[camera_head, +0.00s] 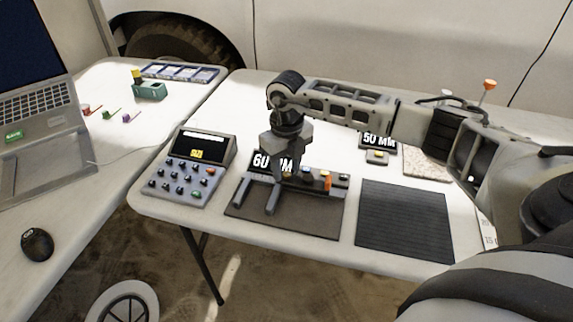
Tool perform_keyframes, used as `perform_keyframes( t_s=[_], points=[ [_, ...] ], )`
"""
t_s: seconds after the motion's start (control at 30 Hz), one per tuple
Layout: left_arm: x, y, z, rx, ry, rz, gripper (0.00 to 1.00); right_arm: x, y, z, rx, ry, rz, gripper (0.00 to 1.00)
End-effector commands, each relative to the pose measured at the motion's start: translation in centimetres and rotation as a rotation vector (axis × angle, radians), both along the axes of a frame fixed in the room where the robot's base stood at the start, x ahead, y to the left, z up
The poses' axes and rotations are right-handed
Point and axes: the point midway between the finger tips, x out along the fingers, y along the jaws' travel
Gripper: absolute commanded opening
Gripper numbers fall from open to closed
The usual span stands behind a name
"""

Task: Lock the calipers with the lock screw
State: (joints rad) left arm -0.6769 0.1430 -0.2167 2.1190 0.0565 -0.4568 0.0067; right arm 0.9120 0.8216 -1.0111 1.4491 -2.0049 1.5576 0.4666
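The calipers (272,198) lie on a dark mat (310,221) on the white table. Their grey jaws point toward the front edge, and a "60 MM" readout (266,163) stands behind them. Small knobs sit along their bar, with an upright orange piece (327,181) at the right that may be the lock screw. My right gripper (285,177) points down over the middle of the bar and hides part of it. I cannot tell whether its fingers touch the calipers or how far apart they are. My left gripper is not in view.
A keypad device (188,170) stands left of the mat. A dark ribbed pad (404,218) lies to the right. A "50 MM" sign (379,140) and a speckled slab (427,162) are behind. A laptop (45,128) and mouse (37,243) occupy the left table.

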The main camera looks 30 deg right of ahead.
Motion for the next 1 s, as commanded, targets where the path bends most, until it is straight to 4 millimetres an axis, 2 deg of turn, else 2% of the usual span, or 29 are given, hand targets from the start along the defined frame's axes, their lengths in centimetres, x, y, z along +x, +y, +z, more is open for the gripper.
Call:
perform_keyframes(
  t_s=[0.13, 0.27, 0.37, 0.7, 0.9, 1.0],
  points=[
    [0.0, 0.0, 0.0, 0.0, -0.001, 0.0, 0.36, 0.0, 0.1, 0.1, 0.001, 0.001, 0.001, 0.39],
    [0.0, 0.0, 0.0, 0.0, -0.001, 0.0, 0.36, 0.0, 0.1, 1.4, 0.001, -0.001, 0.002, 0.39],
    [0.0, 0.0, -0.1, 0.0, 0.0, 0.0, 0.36, 0.0, 0.0, 3.4, 0.0, -0.004, 0.002, 0.39],
    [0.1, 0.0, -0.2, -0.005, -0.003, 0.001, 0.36, 0.0, 0.0, 11.6, 0.0, -0.005, 0.001, 0.39],
    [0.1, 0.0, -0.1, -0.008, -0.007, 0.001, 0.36, 0.0, 0.0, 14.7, 0.0, -0.003, 0.0, 0.39],
    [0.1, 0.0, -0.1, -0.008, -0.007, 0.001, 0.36, 0.0, 0.0, 15.5, 0.001, -0.001, 0.0, 0.39]
  ],
)
